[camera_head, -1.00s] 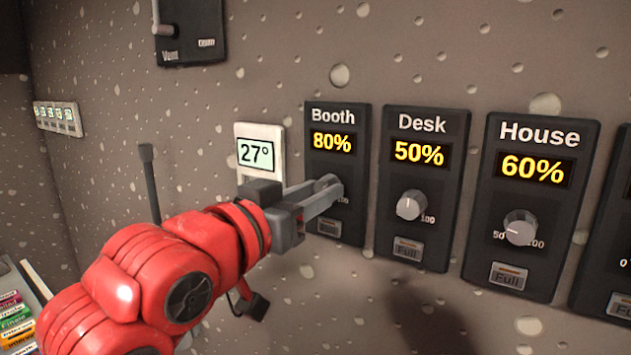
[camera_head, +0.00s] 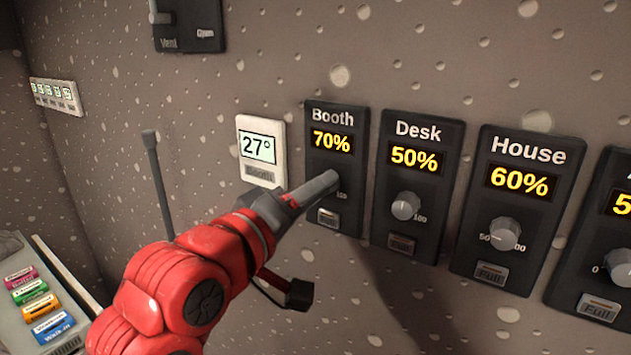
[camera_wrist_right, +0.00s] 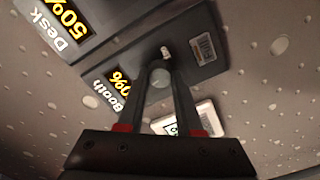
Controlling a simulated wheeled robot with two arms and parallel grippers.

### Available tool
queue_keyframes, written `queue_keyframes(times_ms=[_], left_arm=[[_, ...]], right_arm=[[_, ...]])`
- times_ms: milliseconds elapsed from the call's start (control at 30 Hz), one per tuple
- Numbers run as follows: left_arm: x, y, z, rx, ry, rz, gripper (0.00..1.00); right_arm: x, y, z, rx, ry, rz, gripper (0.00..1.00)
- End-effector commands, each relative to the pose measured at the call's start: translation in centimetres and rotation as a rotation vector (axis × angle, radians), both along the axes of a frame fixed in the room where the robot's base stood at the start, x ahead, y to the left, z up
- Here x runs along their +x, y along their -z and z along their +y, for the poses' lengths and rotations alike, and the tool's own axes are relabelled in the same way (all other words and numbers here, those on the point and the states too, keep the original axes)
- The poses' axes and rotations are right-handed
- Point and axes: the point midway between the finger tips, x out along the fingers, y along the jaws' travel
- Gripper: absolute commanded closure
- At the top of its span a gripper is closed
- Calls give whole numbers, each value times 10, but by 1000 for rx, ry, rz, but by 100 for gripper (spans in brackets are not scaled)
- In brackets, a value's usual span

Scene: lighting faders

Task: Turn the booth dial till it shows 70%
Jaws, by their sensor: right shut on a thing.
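The booth panel (camera_head: 352,118) is a dark plate on the wall, and its yellow display (camera_head: 332,142) reads 70%. My right gripper (camera_head: 328,182) is at the panel, its fingers over the dial and hiding most of it in the head view. In the right wrist view the booth dial (camera_wrist_right: 161,78) is a round grey knob between the two fingertips of my right gripper (camera_wrist_right: 160,72), which is shut on it. The booth display (camera_wrist_right: 122,80) is partly hidden by a finger there. My left gripper is not in view.
The desk panel (camera_head: 418,127) reads 50% and the house panel (camera_head: 525,150) reads 60%, both right of the booth panel. A white thermostat (camera_head: 262,180) showing 27° is close on the left. A console with coloured buttons (camera_head: 28,292) stands at lower left.

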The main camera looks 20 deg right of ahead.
Motion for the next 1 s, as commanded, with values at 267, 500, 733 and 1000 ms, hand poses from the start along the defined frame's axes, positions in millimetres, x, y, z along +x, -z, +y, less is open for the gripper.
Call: queue_keyframes(times_ms=[267, 500, 733, 1000], left_arm=[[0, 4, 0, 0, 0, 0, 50], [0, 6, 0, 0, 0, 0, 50], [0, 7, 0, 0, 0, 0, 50], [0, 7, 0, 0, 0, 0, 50]], right_arm=[[0, 1, 0, -108, -1, 138, 100], [0, 0, 0, -158, 0, 200, 100], [0, 0, 0, -173, 0, 219, 100], [0, 0, 0, -173, 0, 220, 100]])
